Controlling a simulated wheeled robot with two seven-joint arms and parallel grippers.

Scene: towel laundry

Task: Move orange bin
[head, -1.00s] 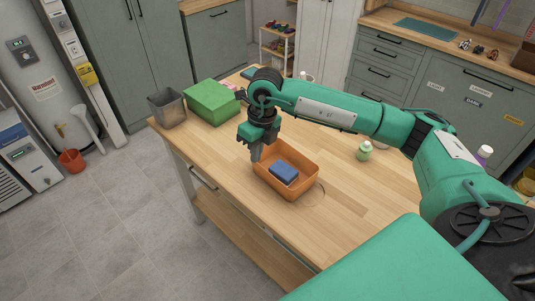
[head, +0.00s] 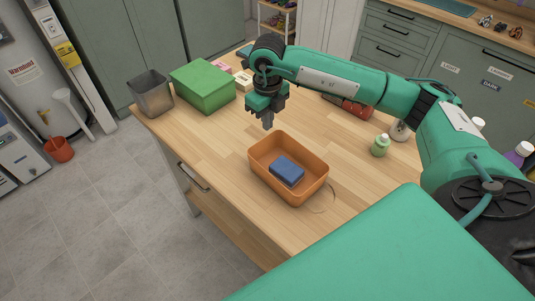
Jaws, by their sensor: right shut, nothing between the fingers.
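The orange bin (head: 258,178) is an open rectangular tub standing upright on the wooden table. A blue block (head: 286,170) lies inside it. My right gripper (head: 268,124) points down above the table, just beyond the bin's far left rim. It looks apart from the bin, shut, with nothing held. My left gripper is not in the head view.
A green box (head: 203,86) and a grey bin (head: 151,94) stand at the table's far left end. A green bottle (head: 380,146) stands right of the orange bin. The table (head: 213,160) is clear left of the orange bin. Green cabinets line the back.

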